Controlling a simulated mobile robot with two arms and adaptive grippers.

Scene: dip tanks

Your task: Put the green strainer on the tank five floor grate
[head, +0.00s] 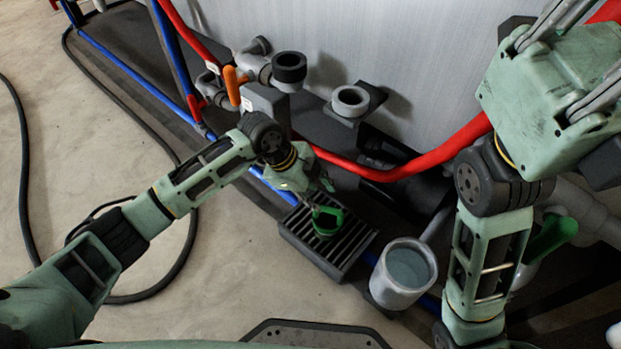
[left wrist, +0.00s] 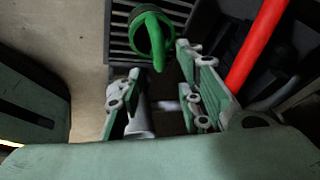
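The green strainer (head: 327,222) is a small round cup with a loop handle. It sits upright on the dark slatted floor grate (head: 297,239), and the left wrist view shows it there too (left wrist: 141,37), towards the grate's right side. My left gripper (head: 318,186) is just behind the strainer in the head view. In the left wrist view its fingers (left wrist: 158,75) are spread, with the handle's end close to the fingertips and not clamped. My right gripper (head: 560,65) is at the upper right of the head view, with its fingertips out of sight.
A grey cup of liquid (head: 404,272) stands right of the grate. A red hose (head: 400,172) runs behind it along the tank (head: 400,80). Grey pipe fittings (head: 289,70) and an orange valve handle (head: 232,86) are at upper left. Bare floor (head: 235,275) lies left of the grate.

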